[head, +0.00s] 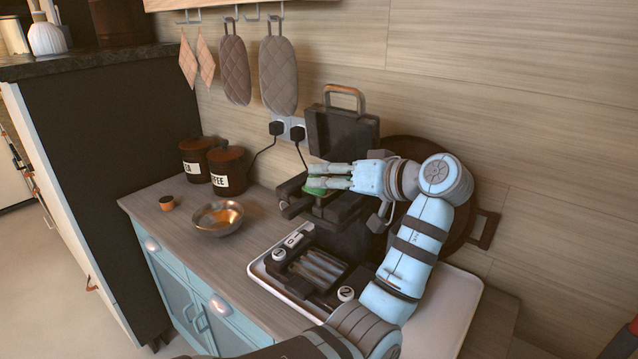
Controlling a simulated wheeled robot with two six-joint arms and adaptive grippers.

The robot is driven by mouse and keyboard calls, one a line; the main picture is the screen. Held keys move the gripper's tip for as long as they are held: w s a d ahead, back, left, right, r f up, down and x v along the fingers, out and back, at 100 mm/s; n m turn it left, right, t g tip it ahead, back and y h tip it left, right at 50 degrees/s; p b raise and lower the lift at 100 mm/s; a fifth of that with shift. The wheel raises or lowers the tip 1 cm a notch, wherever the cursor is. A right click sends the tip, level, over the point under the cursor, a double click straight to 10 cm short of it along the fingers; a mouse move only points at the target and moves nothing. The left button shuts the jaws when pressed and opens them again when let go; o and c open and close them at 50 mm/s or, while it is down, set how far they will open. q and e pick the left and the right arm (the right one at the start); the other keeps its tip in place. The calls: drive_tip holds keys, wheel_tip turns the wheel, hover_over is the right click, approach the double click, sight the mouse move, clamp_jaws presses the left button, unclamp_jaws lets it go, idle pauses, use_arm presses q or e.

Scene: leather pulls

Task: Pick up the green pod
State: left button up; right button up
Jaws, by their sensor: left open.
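The green pod (314,190) shows as a small green patch at the open dark appliance (324,208) on the counter. Part of it is hidden behind my gripper's lower finger. My left gripper (312,176) is open, with its fingers pointing left just over the appliance. The lower finger overlaps the pod in the picture; I cannot tell whether they touch. My right gripper is not in view.
The appliance's raised lid (341,130) stands behind my fingers. A metal bowl (218,219), a small brown cup (167,203) and two canisters (227,170) are to the left. A white tray (455,310) lies under my arm. The counter's front left is clear.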

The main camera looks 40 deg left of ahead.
use_arm(q)
drive_tip(key=x, duration=0.3)
drive_tip(key=shift+s+a+f, duration=0.1)
drive_tip(key=shift+s+a, duration=0.05)
drive_tip(key=shift+s, duration=0.05)
drive_tip(key=c, duration=0.4)
drive_tip(key=shift+c, duration=0.2)
drive_tip(key=shift+s+r, duration=0.1)
drive_tip(key=shift+r, duration=0.45)
wheel_tip(320, 180, up, 11)
drive_tip(key=shift+s+f+p, duration=0.1)
drive_tip(key=shift+p, duration=0.4)
drive_tip(key=s+b, duration=0.1)
drive_tip(key=s, duration=0.5)
drive_tip(key=s+b, duration=0.1)
drive_tip(key=s, duration=1.2)
drive_tip(key=shift+s+d+f+b, duration=0.2)
drive_tip(key=shift+s+d+b, duration=0.05)
drive_tip(key=shift+b, duration=0.15)
